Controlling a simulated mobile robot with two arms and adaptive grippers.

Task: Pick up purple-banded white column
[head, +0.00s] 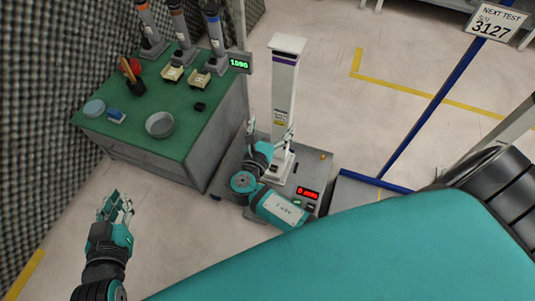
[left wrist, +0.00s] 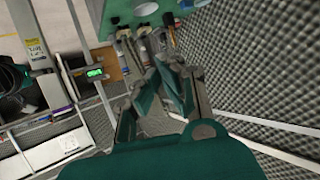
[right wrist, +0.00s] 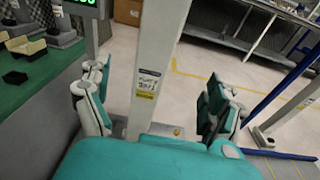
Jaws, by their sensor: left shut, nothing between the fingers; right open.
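The tall white column (head: 284,95) with a purple band near its top stands upright on a grey platform (head: 229,186) in the head view. My right gripper (head: 269,133) is open at the column's lower part. In the right wrist view the white column (right wrist: 158,60), with a yellow-and-white label, rises between the spread fingers of my right gripper (right wrist: 157,105). Gaps show on both sides, wider on the right. My left gripper (head: 116,207) is shut and empty, well to the left of the column. Its closed fingers (left wrist: 168,80) also show in the left wrist view.
A green-topped bench (head: 190,115) with a grey bowl (head: 160,124), small trays and several upright tools stands left of the column. A green-lit display (head: 239,63) sits at its edge, close to the column. A blue post (head: 435,100) stands to the right.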

